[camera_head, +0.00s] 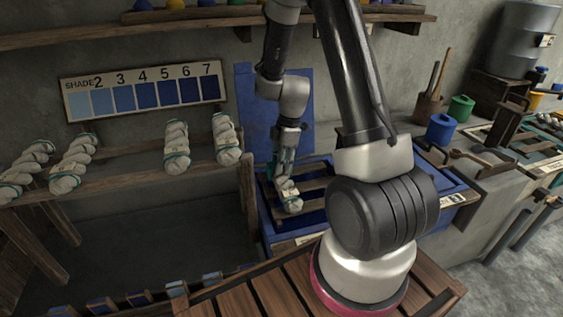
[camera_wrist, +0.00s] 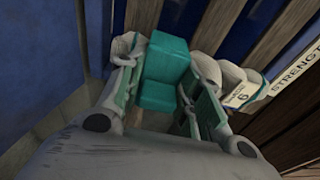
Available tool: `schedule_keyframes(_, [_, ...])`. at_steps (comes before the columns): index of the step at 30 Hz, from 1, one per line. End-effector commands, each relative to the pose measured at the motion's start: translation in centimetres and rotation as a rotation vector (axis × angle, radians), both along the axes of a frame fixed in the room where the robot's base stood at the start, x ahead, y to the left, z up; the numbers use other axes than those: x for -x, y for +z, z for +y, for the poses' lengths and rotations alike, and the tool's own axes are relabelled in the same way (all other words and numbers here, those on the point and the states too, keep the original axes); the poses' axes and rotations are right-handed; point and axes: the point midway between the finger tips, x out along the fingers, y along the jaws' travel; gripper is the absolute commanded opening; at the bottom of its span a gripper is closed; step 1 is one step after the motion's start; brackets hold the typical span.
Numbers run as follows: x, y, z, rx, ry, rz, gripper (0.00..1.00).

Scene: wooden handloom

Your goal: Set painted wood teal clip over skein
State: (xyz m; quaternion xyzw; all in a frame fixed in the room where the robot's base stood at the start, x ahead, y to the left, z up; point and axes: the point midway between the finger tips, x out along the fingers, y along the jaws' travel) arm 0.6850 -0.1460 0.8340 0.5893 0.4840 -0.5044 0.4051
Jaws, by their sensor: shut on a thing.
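The teal painted wood clip (camera_wrist: 165,70) is between the two fingers of my gripper (camera_wrist: 163,88), which is shut on it. In the head view my gripper (camera_head: 287,160) points down, with the teal clip only partly visible. A white twisted skein (camera_head: 289,198) lies just below it on dark wooden slats, with a small tag near its lower end. In the wrist view the skein (camera_wrist: 208,66) is right of and behind the clip, with a tag marked 6. Whether the clip touches the skein is hard to tell.
The slats sit in a blue-walled vat (camera_head: 265,222) with an upright blue lid (camera_head: 243,110) behind. Several white skeins hang on a wooden rail (camera_head: 110,177) at left, under a shade card (camera_head: 140,92). A blue pot (camera_head: 440,130) stands at right.

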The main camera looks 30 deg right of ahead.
Motion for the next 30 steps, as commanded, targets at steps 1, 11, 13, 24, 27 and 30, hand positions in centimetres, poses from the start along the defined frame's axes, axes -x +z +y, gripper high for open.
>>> schedule_keyframes(1, [0.0,0.0,0.0,0.000,0.000,0.001,0.00])
schedule_keyframes(11, [0.0,0.0,0.0,0.000,0.000,0.001,0.59])
schedule_keyframes(13, [0.0,0.0,0.0,0.000,0.000,0.001,0.59])
schedule_keyframes(24, [0.0,4.7,-0.8,0.000,0.001,-0.005,0.59])
schedule_keyframes(27, [0.0,6.9,-1.1,0.001,0.001,-0.006,0.59])
schedule_keyframes(30, [0.1,8.9,-1.5,0.001,-0.001,-0.004,0.59])
